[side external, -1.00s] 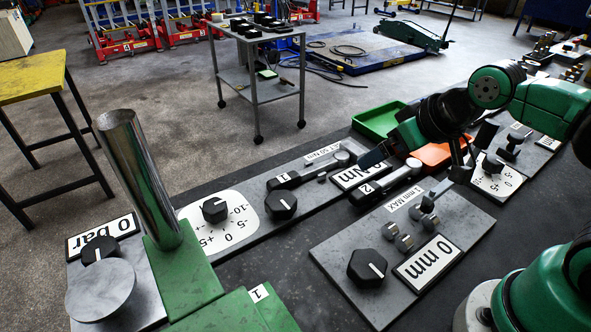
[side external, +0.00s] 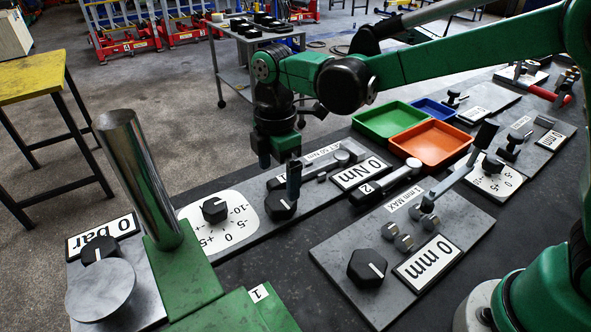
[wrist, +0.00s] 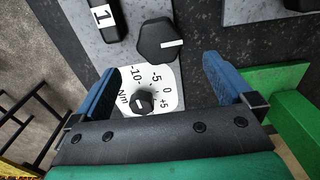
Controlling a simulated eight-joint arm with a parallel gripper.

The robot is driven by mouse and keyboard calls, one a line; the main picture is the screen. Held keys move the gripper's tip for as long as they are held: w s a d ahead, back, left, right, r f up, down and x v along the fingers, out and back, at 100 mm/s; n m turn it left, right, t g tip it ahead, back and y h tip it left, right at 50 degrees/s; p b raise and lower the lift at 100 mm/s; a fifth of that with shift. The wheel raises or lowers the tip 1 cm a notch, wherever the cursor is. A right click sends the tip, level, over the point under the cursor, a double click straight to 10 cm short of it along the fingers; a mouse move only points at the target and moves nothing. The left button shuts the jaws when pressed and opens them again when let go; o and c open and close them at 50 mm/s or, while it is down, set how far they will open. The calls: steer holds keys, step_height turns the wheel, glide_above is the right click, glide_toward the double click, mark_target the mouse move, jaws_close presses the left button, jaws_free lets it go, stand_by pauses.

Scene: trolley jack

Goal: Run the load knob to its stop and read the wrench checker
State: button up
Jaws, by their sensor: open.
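A wrench tagged 1 (side external: 283,181) lies along the plate, partly hidden.
A plate with a "0 mm" display (side external: 429,262) and a hexagonal knob (side external: 367,267) lies to the right. Green (side external: 388,121), orange (side external: 431,145) and blue trays stand behind. A steel cylinder (side external: 140,180) rises at left, beside the "0 bar" display (side external: 102,236).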

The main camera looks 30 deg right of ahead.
mark_target(279, 201)
steer(key=shift+f, duration=2.85)
steer(key=c, duration=1.2)
steer(key=shift+c, duration=0.2)
